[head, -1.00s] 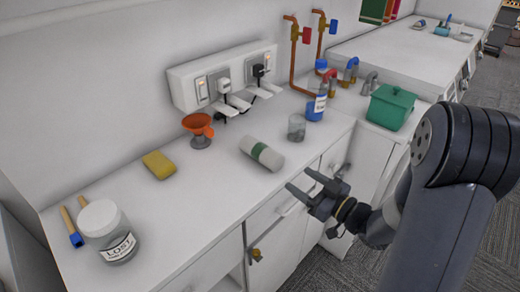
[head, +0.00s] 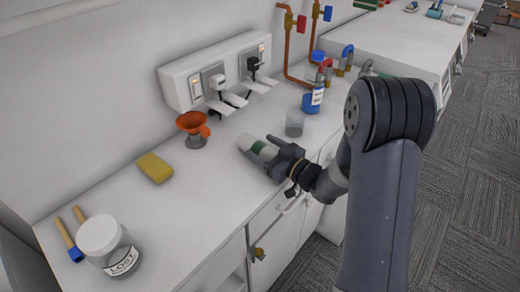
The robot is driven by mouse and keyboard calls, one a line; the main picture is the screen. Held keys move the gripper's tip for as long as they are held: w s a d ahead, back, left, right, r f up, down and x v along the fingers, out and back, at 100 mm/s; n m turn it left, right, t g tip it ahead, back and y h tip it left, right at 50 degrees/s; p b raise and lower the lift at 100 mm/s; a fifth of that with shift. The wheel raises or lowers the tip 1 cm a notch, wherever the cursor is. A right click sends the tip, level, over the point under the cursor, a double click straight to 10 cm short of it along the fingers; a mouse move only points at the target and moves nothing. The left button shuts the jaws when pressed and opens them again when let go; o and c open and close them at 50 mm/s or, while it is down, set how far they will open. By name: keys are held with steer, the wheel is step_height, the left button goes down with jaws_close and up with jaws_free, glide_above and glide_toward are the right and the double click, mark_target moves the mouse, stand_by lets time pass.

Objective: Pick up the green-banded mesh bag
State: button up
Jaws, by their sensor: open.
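A glass beaker (head: 294,123) and a blue bottle (head: 313,97) stand right of the bag. An orange funnel (head: 193,127), a yellow sponge (head: 155,168) and a labelled jar (head: 107,245) are to the left. The socket panel (head: 215,70) is behind. The front counter between jar and bag is clear.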

steer(key=c, duration=1.1)
steer(key=shift+o, duration=0.2)
